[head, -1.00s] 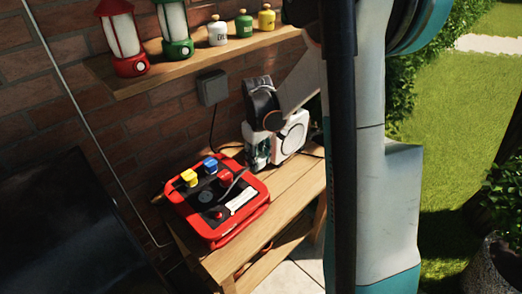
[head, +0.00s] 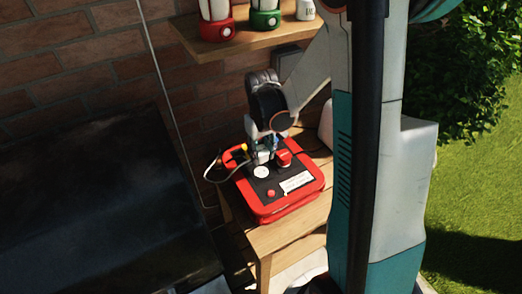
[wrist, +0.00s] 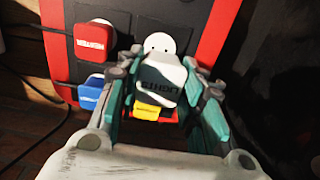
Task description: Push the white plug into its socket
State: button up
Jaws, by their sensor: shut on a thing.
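The white plug (wrist: 160,82) is between the two fingers of my gripper (wrist: 157,68), which is shut on it. In the wrist view the white round socket (wrist: 160,44), with two dark holes, lies just beyond the plug's upper end. The plug looks apart from the socket, though the height between them is hard to judge. In the head view my gripper (head: 262,152) is over the back part of the red-rimmed board (head: 278,213). The socket (head: 261,172) shows in front of the gripper. The plug is mostly hidden there by the fingers.
A red plug (wrist: 95,41), a blue plug (wrist: 91,92) and a yellow plug (wrist: 147,112) sit on the board around my gripper. A wooden shelf (head: 250,42) and brick wall are behind.

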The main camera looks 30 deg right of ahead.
aim_at(261, 150)
jog(key=shift+f, duration=0.15)
jog(key=shift+f+b, duration=2.05)
jog(key=shift+f, duration=0.75)
jog(key=shift+f+b, duration=0.55)
jog(key=shift+b, duration=0.25)
dwell(0.5)
jog(key=o, duration=1.1)
notch_tip(261, 150, up, 12)
dwell(0.4)
